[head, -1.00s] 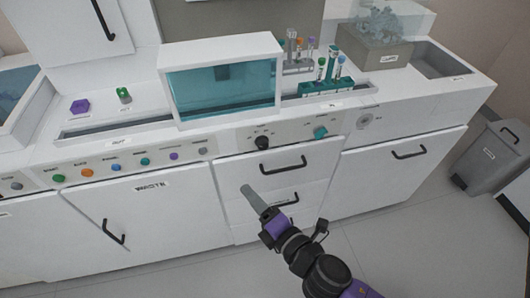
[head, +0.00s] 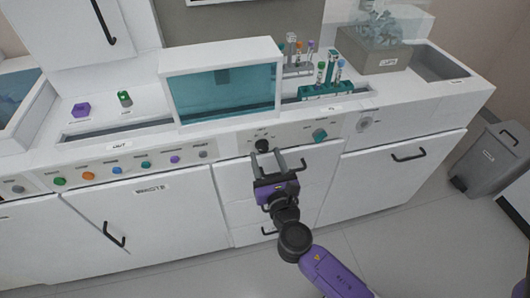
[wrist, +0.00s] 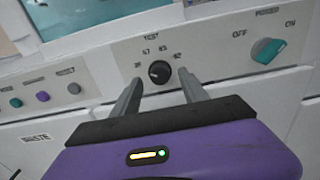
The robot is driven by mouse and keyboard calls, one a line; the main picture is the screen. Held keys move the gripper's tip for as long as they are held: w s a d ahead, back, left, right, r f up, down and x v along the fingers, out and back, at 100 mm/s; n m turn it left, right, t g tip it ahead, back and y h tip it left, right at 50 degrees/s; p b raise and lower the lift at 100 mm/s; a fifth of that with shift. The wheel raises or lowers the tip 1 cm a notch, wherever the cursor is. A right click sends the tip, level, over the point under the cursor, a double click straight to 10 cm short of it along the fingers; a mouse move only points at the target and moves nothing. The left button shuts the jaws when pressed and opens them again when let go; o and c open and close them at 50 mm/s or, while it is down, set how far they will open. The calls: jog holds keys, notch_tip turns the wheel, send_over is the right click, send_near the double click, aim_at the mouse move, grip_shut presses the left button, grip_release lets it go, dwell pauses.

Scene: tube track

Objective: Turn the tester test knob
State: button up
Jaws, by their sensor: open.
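The test knob (wrist: 159,72) is a round black dial with a light pointer mark, under the label TEST with numbers around it, on the pale front panel (wrist: 207,56). It also shows in the head view (head: 262,144), just beyond my fingertips. My gripper (head: 267,156) is purple with grey fingers, open and empty. In the wrist view my gripper (wrist: 158,80) has one finger on each side below the knob, with the knob seen between the tips. I cannot tell whether the tips touch the panel.
A teal power switch (wrist: 268,51) marked OFF and ON sits right of the knob. A row of coloured buttons (head: 146,165) lies to the left. A drawer handle (head: 290,168) is close to my gripper. A rack with tubes (head: 325,90) stands on the counter above.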

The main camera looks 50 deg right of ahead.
jog(key=shift+x, duration=0.85)
grip_shut()
